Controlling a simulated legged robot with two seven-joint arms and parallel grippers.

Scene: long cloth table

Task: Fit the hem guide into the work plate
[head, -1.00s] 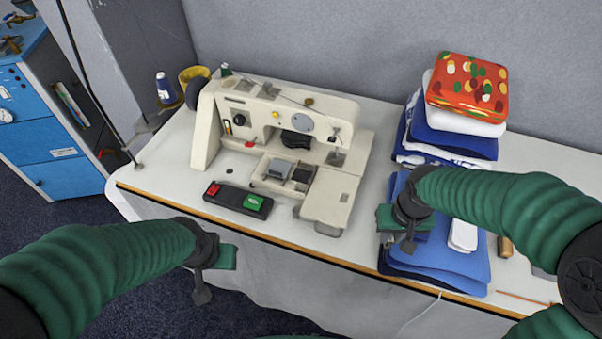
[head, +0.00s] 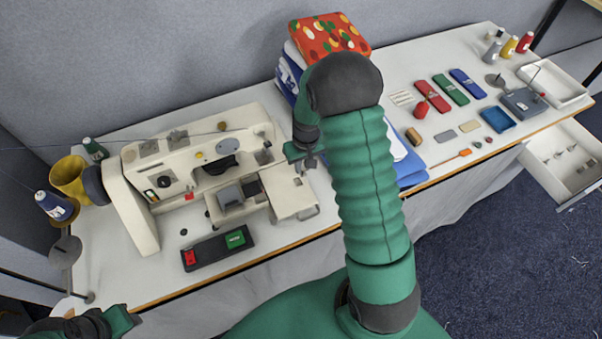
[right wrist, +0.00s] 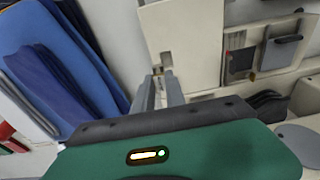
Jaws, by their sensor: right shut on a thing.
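The sewing machine (head: 195,165) stands on the table, with a cream flat plate at its right end that looks like the work plate (head: 294,200). The plate also shows at the top of the right wrist view (right wrist: 188,38). My right gripper (head: 304,160) is just behind and right of the plate. In the right wrist view its fingers (right wrist: 160,86) are shut on a small grey piece (right wrist: 161,70), likely the hem guide, mostly hidden between the tips. I cannot tell if it touches the plate. My left gripper (head: 128,320) is low at left; its jaws are unclear.
A folded cloth stack with a red patterned item (head: 328,38) stands behind my right arm. A pedal-like box with red and green buttons (head: 217,247) lies in front of the machine. Small tools and spools lie further right, with an open drawer (head: 570,165) below.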

